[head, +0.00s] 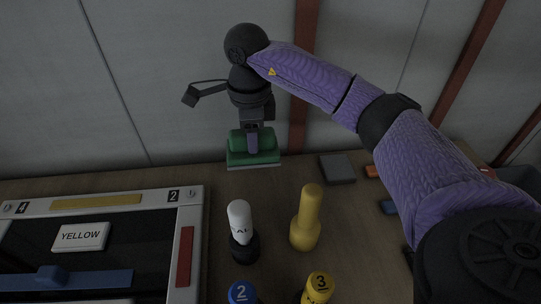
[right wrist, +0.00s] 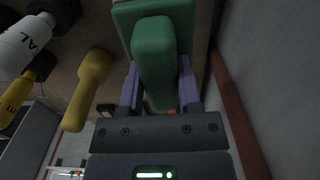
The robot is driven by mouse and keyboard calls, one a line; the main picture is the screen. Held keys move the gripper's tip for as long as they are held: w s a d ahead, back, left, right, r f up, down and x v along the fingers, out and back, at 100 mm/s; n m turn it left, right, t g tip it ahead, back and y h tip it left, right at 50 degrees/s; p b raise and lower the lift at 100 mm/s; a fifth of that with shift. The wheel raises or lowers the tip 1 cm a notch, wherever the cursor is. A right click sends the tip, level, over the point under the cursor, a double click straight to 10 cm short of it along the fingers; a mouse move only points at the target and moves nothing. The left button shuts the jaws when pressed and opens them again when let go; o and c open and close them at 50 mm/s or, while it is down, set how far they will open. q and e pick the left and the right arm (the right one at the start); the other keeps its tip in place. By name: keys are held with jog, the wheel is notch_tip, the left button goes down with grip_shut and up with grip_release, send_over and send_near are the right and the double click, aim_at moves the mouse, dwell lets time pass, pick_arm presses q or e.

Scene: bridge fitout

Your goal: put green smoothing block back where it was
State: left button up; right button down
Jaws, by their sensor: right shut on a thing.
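The green smoothing block (head: 253,155) is at the back of the wooden table, close to the wall. It has a flat base with a paler underside and a raised green handle, which shows large in the right wrist view (right wrist: 155,50). My right gripper (head: 253,146) comes down from above and is shut on the handle, its purple fingers (right wrist: 158,88) on either side. Whether the base touches the table I cannot tell for sure. My left gripper is not in view.
A grey flat block (head: 337,168) lies right of the green block. A yellow tool (head: 306,218) and a white-and-black bottle (head: 241,232) stand in front. A framed tray (head: 190,240) with a YELLOW card fills the left. Blue (head: 242,292) and yellow (head: 318,287) numbered items stand at the front.

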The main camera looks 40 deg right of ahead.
notch_tip(320, 180, down, 10)
jog(key=b, duration=0.3)
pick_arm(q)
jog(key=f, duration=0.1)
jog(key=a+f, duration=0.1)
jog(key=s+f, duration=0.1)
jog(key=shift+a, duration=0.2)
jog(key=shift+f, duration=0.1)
pick_arm(e)
jog(key=shift+f, duration=0.1)
jog(key=shift+c, duration=1.4)
grip_release()
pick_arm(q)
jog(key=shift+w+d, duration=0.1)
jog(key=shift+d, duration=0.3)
